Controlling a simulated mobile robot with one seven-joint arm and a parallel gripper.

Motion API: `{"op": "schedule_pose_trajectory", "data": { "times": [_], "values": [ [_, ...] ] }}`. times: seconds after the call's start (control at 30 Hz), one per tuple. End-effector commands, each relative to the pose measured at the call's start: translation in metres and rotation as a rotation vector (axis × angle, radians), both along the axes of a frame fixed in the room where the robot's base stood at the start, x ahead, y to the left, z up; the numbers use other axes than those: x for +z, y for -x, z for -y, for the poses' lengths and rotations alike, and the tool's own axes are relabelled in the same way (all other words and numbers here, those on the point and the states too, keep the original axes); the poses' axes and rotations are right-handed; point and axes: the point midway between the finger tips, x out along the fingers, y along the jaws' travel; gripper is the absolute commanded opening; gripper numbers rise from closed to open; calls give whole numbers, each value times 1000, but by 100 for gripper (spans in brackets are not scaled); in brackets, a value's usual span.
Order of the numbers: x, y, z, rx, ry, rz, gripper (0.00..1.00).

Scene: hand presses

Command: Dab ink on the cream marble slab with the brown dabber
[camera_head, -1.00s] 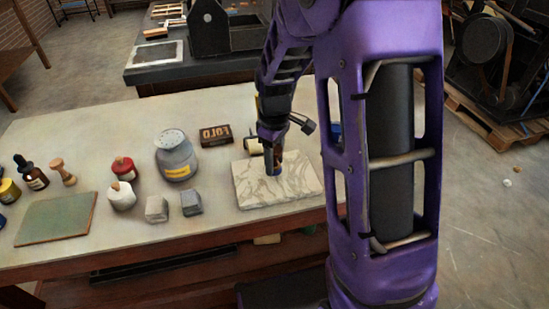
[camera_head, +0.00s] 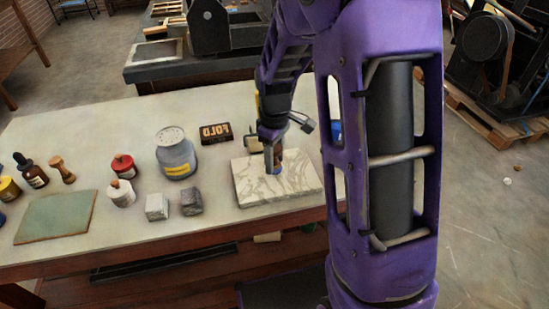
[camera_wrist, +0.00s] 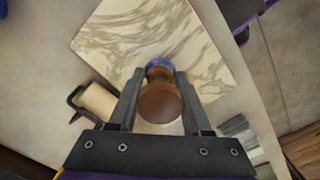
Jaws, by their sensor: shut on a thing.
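The cream marble slab (camera_head: 255,192) with grey veins lies flat near the front right of the table; it also fills the upper middle of the wrist view (camera_wrist: 120,40). My gripper (camera_head: 273,157) points down over the slab's far part. Its two fingers (camera_wrist: 159,88) are shut on the brown dabber (camera_wrist: 160,103), which has a round brown top and a blue lower end. The dabber is upright, with its blue end at or just above the slab; I cannot tell whether they touch. No ink mark shows on the visible slab surface.
A small roller (camera_wrist: 97,101) lies close beside the slab. A dark FOLD box (camera_head: 215,132), a grey jar (camera_head: 176,154), two stone blocks (camera_head: 157,207), several bottles and a green mat (camera_head: 56,217) stand to the left. Bare tabletop lies behind them.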

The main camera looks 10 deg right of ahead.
Motion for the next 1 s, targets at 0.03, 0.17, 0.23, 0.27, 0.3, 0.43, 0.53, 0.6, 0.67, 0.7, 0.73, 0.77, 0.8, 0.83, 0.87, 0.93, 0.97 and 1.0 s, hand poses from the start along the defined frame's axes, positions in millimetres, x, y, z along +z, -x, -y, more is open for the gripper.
{"op": "schedule_pose_trajectory", "data": {
  "times": [0.03, 0.17, 0.23, 0.27, 0.3, 0.43, 0.53, 0.6, 0.67, 0.7, 0.73, 0.77, 0.8, 0.83, 0.87, 0.93, 0.97, 1.0],
  "values": [
    [-1, 0, 0, 0, 0, 0, 0],
    [-3, 0, 0, 0, 0, 0, 0],
    [-4, 0, 0, 0, 0, 0, 0],
    [-4, 0, 0, 0, 0, 0, 0],
    [-4, 0, 0, 0, 0, 0, 0],
    [-6, 0, 0, 0, 0, 0, 0],
    [-7, 0, 0, 0, 0, 0, 0],
    [-7, 0, 0, 0, 0, 0, 0],
    [-7, 0, 0, 0, 0, 0, 0],
    [-7, 0, 0, 0, 0, 0, 0],
    [-7, 0, 0, 0, 0, 0, 0],
    [-7, 0, 0, 0, 0, 0, 0],
    [-7, 0, 0, 0, 0, 0, 0],
    [-7, 0, 0, 0, 0, 0, 0],
    [-7, 0, 0, 0, 0, 0, 0],
    [-7, 0, 0, 0, 0, 0, 0],
    [-7, 0, 0, 0, 0, 0, 0],
    [-8, 0, 0, -1, 0, 0, 0]
  ]
}}
